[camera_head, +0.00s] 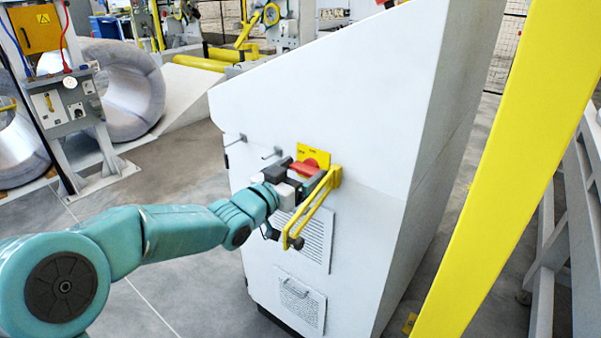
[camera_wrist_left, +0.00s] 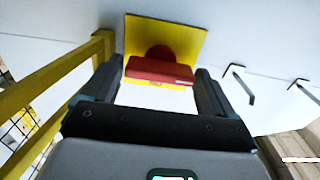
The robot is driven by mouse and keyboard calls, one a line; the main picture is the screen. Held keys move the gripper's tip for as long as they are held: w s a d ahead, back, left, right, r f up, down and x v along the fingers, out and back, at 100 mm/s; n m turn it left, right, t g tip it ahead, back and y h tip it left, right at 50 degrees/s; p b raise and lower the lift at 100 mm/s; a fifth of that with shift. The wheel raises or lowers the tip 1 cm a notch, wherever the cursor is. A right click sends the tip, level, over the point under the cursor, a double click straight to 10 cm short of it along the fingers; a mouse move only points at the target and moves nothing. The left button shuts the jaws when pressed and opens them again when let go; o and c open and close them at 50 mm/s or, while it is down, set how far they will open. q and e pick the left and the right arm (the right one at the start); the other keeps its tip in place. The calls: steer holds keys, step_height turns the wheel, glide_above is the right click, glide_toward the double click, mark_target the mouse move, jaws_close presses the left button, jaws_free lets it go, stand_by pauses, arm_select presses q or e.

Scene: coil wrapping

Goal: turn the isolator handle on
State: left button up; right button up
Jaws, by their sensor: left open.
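The red isolator handle (camera_head: 304,168) sits on a yellow square plate (camera_head: 316,153) on the white cabinet's (camera_head: 330,110) side face. In the left wrist view the handle (camera_wrist_left: 158,72) is a red bar lying nearly level across the picture, on a round red hub. My left gripper (camera_head: 290,177) is at the handle, partly covering it in the head view. In the left wrist view its two dark fingers (camera_wrist_left: 157,70) are apart, one on each side of the handle's ends. I cannot tell whether either finger touches it. My right gripper is not in view.
A yellow guard bar (camera_head: 312,208) stands out from the cabinet just right of my gripper and shows at left in the wrist view (camera_wrist_left: 55,80). Two thin hooks (camera_wrist_left: 240,82) stick out on the other side. A yellow post (camera_head: 500,150) rises at right.

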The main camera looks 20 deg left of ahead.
arm_select(q)
steer(key=c, duration=0.8)
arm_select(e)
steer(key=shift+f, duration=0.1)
